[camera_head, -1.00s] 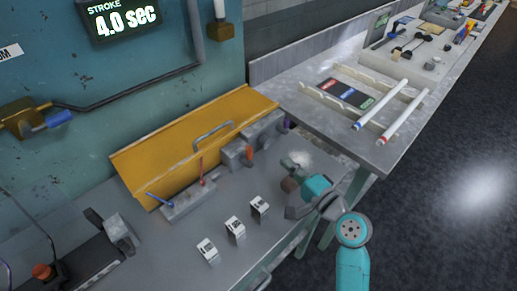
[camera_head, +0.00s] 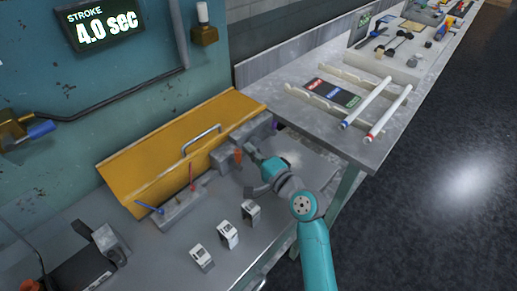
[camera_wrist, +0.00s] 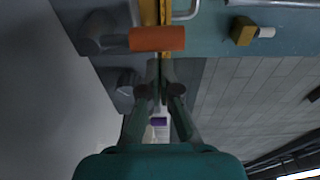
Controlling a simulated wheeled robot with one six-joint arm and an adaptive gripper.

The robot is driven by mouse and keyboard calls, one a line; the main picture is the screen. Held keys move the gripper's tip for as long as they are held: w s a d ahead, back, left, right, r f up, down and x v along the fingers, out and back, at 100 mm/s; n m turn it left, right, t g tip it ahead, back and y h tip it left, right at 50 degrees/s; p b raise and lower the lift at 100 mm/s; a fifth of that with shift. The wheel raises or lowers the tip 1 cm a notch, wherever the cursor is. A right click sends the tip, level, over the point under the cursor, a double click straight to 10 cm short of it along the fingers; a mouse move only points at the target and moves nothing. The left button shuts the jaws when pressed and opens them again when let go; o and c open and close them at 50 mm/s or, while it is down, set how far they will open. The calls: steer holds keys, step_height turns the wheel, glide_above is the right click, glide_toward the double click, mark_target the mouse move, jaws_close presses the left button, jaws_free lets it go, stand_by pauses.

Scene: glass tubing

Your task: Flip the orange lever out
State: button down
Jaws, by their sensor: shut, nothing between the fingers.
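The orange lever (camera_head: 239,156) stands on a grey housing (camera_head: 224,160) in front of the yellow panel. In the wrist view the lever (camera_wrist: 157,38) is a thick orange bar lying across the picture, just beyond my fingertips. My gripper (camera_head: 252,151) is right of the lever in the head view, close to it. In the wrist view my gripper's (camera_wrist: 160,66) fingers are together and empty. A small gap seems to separate the tips from the lever; I cannot tell whether they touch.
A grey block with a red lever (camera_head: 191,177) and a blue lever (camera_head: 150,208) is to the left. Several white labelled blocks, one of them here (camera_head: 228,235), stand in front. The yellow panel (camera_head: 150,165) with a handle rises behind. A purple part (camera_wrist: 158,121) shows between my fingers.

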steer(key=shift+s+a, duration=0.35)
steer(key=shift+s, duration=0.35)
steer(key=shift+s+a+r+n, duration=0.1)
steer(key=shift+s+a+n, duration=0.15)
steer(key=shift+n, duration=0.45)
steer(key=shift+s+a+r, duration=0.15)
steer(key=shift+s+a, duration=0.3)
steer(key=shift+s, duration=0.25)
steer(key=shift+s+a, duration=0.45)
steer(key=shift+s, duration=0.1)
glide_toward(240, 157)
steer(key=shift+w+d+r, duration=0.45)
steer(key=shift+w+r, duration=0.2)
steer(key=shift+r, duration=0.2)
